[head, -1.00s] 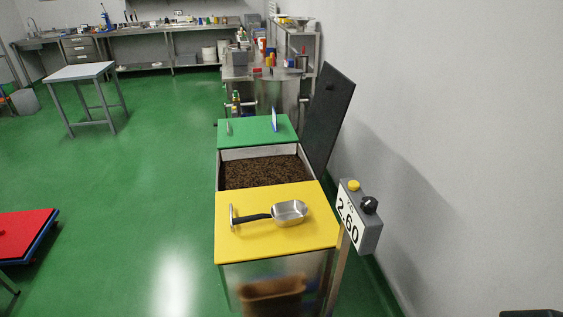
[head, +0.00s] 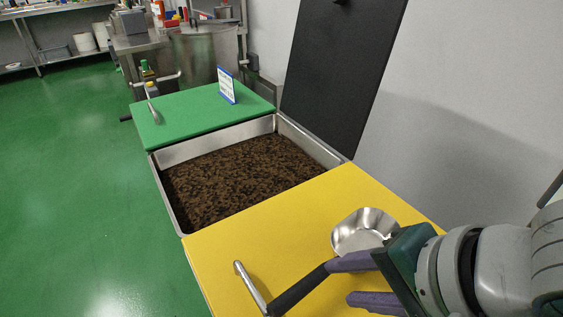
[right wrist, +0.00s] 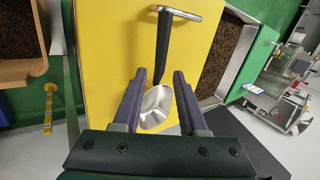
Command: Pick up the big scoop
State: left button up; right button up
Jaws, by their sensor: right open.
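The big scoop (head: 362,229) lies on the yellow lid (head: 310,215), with a shiny metal bowl and a black handle pointing to the lower left. It also shows in the right wrist view (right wrist: 157,105). My right gripper (head: 340,282) is open, its purple fingers over the scoop near where the handle meets the bowl. In the right wrist view the fingers (right wrist: 160,74) stand on either side of the scoop, with the bowl seen between them. I cannot tell how far above the lid the fingertips are. My left gripper is not in view.
A metal bin of dark tea (head: 240,172) lies beyond the yellow lid. A green lid (head: 195,112) with a small sign (head: 227,86) is behind it. A black panel (head: 340,75) stands by the wall. A metal bar handle (head: 250,287) is beside the scoop's handle. Green floor is clear at left.

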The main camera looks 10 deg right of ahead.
aim_at(318, 279)
jog(key=b+x, duration=0.1)
jog(key=x, duration=0.3)
jog(key=shift+w+f, duration=0.15)
jog(key=shift+f, duration=0.25)
jog(key=b+x, duration=0.2)
jog(key=x, duration=0.3)
jog(key=shift+w+f, duration=0.2)
jog(key=shift+w, duration=0.2)
grip_shut()
